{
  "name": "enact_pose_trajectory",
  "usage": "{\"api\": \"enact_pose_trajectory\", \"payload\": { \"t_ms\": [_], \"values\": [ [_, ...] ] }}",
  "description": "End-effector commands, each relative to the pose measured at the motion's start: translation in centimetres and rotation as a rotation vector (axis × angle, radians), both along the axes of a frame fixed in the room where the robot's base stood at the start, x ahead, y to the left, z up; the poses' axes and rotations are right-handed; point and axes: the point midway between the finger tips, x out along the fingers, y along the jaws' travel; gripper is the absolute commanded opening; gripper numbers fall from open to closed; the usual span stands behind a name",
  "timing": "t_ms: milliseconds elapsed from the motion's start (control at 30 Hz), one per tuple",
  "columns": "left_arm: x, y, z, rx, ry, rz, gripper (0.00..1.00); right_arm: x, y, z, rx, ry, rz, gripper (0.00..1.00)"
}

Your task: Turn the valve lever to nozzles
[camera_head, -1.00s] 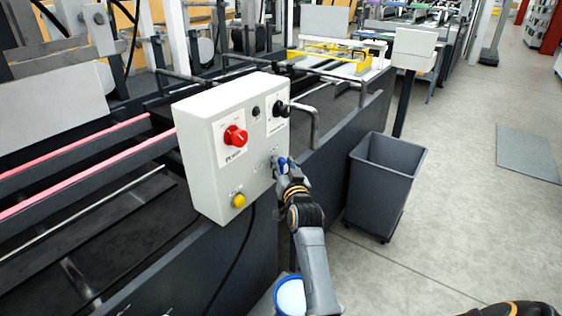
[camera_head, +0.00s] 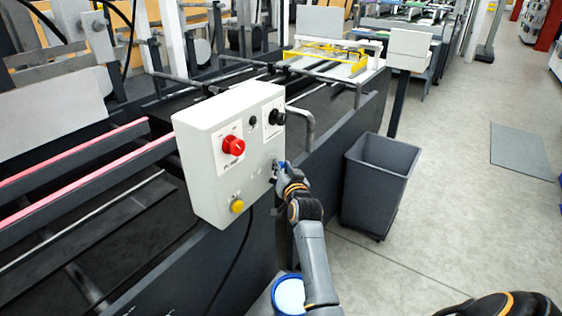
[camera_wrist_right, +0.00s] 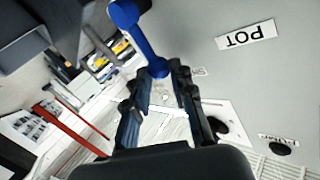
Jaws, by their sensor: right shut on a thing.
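The valve lever (camera_wrist_right: 145,45) is blue and sits at the lower right of the white control box, beside the grey face with the "POT" label (camera_wrist_right: 246,36). In the wrist view its lower rounded end lies between my fingertips, and its other end reaches up and left. My right gripper (camera_wrist_right: 157,82) is shut on this lever. In the head view my right gripper (camera_head: 284,176) is at the box's right edge, covering most of the lever and the label. Any "nozzles" marking is hidden or too small to read. My left gripper is not in view.
The control box (camera_head: 205,185) carries a red knob (camera_head: 233,145), a black knob (camera_head: 277,117) and a yellow button (camera_head: 237,206). A grey bin (camera_head: 375,185) stands to the right. A blue-rimmed bucket (camera_head: 289,293) is below my forearm.

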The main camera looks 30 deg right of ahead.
Motion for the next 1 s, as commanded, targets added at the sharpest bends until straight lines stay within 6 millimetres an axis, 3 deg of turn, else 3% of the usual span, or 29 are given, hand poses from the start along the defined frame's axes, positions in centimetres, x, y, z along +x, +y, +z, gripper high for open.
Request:
{"api": "enact_pose_trajectory", "payload": {
  "t_ms": [33,100,400,700,1000],
  "values": [
    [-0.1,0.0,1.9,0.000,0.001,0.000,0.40,0.1,-0.3,0.9,0.035,0.019,0.000,0.00],
    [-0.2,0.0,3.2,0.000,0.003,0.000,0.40,0.3,-0.7,0.9,0.090,0.042,0.000,0.00],
    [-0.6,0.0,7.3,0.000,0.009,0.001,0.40,1.0,-2.3,0.2,0.326,0.139,0.001,0.00],
    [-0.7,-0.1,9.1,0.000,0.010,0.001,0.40,1.4,-3.3,-0.8,0.500,0.211,0.002,0.00],
    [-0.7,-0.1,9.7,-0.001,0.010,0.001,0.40,1.6,-3.7,-1.4,0.577,0.243,0.003,0.00]
  ]
}}
